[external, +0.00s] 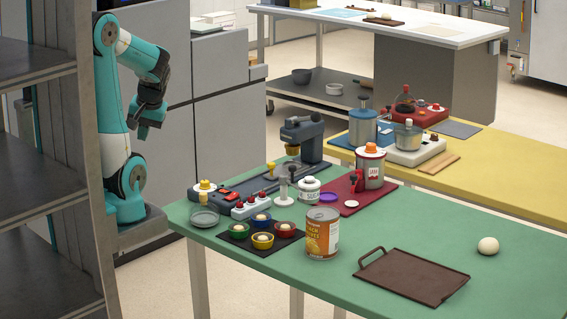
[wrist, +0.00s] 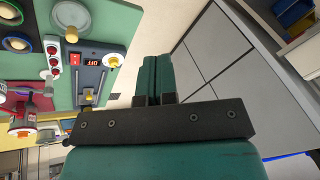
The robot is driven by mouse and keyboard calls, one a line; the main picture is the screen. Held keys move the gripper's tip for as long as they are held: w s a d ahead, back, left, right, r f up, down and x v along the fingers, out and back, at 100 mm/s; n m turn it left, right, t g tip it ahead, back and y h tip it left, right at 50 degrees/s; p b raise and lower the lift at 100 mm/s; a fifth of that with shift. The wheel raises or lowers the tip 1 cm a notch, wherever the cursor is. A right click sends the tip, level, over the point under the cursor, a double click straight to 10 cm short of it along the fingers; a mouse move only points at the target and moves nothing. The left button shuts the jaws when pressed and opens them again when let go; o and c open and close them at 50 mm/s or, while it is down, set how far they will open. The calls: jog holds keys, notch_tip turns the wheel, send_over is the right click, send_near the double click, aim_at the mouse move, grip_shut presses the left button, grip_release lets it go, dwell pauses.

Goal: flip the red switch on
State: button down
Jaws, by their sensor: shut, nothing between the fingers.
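The red switch (wrist: 75,59) shows in the wrist view at the upper left, on the dark base of the blue-grey machine (external: 303,137). Beside it is a small black display (wrist: 92,61) with red letters, turned upside down, that seem to read OFF. My gripper (external: 146,128) is shut and empty, hanging in the air left of the green table and well apart from the switch. Its teal fingers (wrist: 153,72) lie together in the wrist view.
The green table (external: 400,225) holds a white strip with red knobs (external: 249,205), several bowls on a black mat, a can (external: 322,233) and a brown tray (external: 412,277). A grey shelf rack (external: 45,165) stands at the left. Grey cabinets (external: 225,100) stand behind my arm.

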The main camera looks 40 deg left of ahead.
jog(key=w+d+f+n, duration=0.2)
jog(key=w+n, duration=0.1)
jog(key=w, duration=0.4)
jog(key=w+d+f+n, duration=0.1)
jog(key=w+d+n, duration=0.1)
jog(key=w, duration=0.5)
jog(key=n+t+h+b, duration=0.1)
jog(key=n, duration=0.4)
send_over(234, 194)
jog(key=s+d, duration=0.3)
jog(key=d, duration=0.1)
notch_tip(234, 194, down, 6)
jog(key=shift+a+r, duration=0.15)
jog(key=shift+r, duration=0.05)
jog(key=x, duration=0.4)
jog(key=p+x, duration=0.1)
jog(key=x, duration=0.3)
jog(key=w+x, duration=0.1)
jog(key=x, duration=0.3)
jog(key=shift+d+f+p, duration=0.2)
jog(key=shift+f+p, duration=0.05)
jog(key=shift+p, duration=0.05)
jog(key=shift+w+f, duration=0.25)
jog(key=shift+f, duration=0.35)
